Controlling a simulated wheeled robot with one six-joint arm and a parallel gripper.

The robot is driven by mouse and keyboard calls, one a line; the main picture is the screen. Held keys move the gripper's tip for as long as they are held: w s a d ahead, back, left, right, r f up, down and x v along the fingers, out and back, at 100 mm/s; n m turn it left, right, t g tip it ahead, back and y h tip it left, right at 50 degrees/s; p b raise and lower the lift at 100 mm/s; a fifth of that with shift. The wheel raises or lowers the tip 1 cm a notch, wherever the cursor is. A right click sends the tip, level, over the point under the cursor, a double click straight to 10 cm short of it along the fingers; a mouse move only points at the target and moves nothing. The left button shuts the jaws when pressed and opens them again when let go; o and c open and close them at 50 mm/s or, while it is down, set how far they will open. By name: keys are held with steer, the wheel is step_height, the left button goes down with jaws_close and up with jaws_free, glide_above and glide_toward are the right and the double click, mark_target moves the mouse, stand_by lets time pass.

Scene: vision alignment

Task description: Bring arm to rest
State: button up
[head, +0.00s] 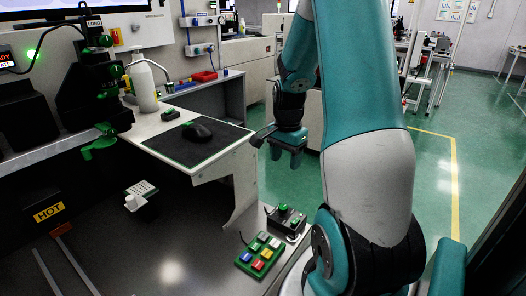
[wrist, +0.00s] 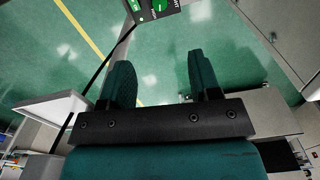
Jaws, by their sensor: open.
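My gripper (head: 286,154) hangs at the end of my teal and grey arm in the head view, in the air over the green floor, right of the workbench. In the wrist view its two teal fingers (wrist: 160,85) stand apart with green floor between them. The gripper is open and nothing shows between the fingers.
A workbench shelf (head: 228,164) with a dark mat (head: 194,151) and a black mouse (head: 197,132) is left of my gripper. A colored button pad (head: 260,255) and a small control box (head: 286,220) sit on the lower counter (head: 185,250).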

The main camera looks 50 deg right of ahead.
steer(key=w+a+r+n+y, duration=0.1)
steer(key=a+r+n, duration=0.25)
steer(key=a, duration=0.35)
steer(key=w+a+r+n+t+p, duration=0.1)
steer(key=a+r+n, duration=0.1)
steer(key=a+n, duration=0.3)
steer(key=w+a+r+n+y, duration=0.1)
steer(key=a+r+n, duration=0.15)
steer(key=a, duration=0.55)
steer(key=s+a+r+n+y, duration=0.1)
steer(key=s+a+r+n, duration=0.2)
steer(key=s+a+n, duration=0.3)
steer(key=s+a+r+n+g+y+p, duration=0.1)
steer(key=s+a+r+n, duration=0.3)
steer(key=a, duration=0.9)
steer(key=s+n, duration=0.3)
steer(key=n, duration=0.1)
steer(key=shift+s+n+p, duration=0.3)
